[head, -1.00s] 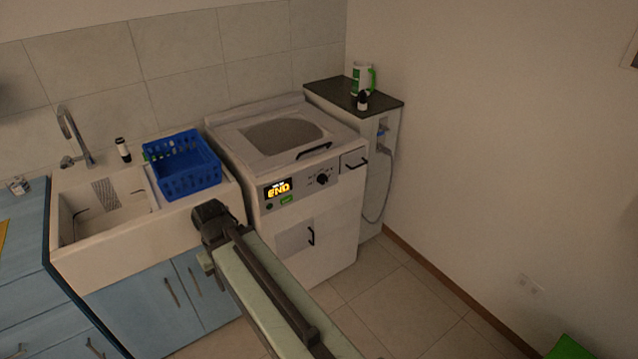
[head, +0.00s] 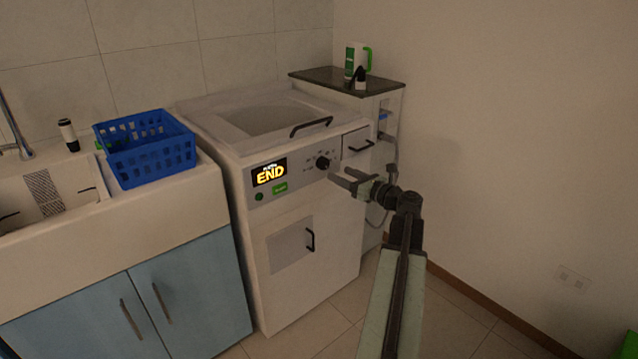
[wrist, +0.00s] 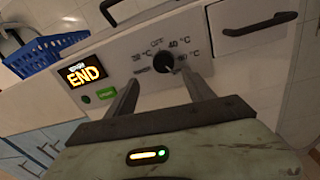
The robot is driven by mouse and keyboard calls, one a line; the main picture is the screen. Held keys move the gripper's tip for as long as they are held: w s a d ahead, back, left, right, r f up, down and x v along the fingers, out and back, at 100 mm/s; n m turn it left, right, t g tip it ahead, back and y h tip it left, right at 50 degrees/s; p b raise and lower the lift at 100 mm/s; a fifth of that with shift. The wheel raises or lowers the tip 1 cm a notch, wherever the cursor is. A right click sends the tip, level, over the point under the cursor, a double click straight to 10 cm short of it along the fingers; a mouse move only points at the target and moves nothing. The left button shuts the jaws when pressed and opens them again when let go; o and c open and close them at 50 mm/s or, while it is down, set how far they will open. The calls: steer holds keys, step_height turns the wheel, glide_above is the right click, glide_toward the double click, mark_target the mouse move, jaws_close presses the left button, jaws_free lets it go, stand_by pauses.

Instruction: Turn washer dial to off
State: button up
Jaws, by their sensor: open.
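The washer (head: 290,215) is a white machine against the wall, and its display (head: 269,172) reads END. The round black washer dial (head: 323,163) is on the front panel, right of the display. In the wrist view the dial (wrist: 163,62) sits among temperature marks, just beyond and between my fingertips. My gripper (head: 340,183) is open and empty, with its fingers pointing at the panel a little below and right of the dial in the head view. In the wrist view a gap shows between the fingers (wrist: 159,80) and I cannot tell whether they touch the panel.
A blue basket (head: 150,160) stands on the sink counter at left. A black drawer handle (head: 361,146) and the lid handle (head: 311,126) stick out near the dial. A dark-topped cabinet (head: 345,80) holds a jug and a small bottle. The floor in front is clear.

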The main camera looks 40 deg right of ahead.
mark_target(325, 164)
steer(key=shift+m, duration=0.3)
steer(key=w, duration=0.5)
steer(key=w+d, duration=0.1)
steer(key=w, duration=0.1)
steer(key=shift+w+r, duration=0.2)
steer(key=shift+w, duration=0.05)
steer(key=shift+a, duration=0.1)
steer(key=c, duration=1.2)
steer(key=shift+a, duration=0.15)
jaws_close()
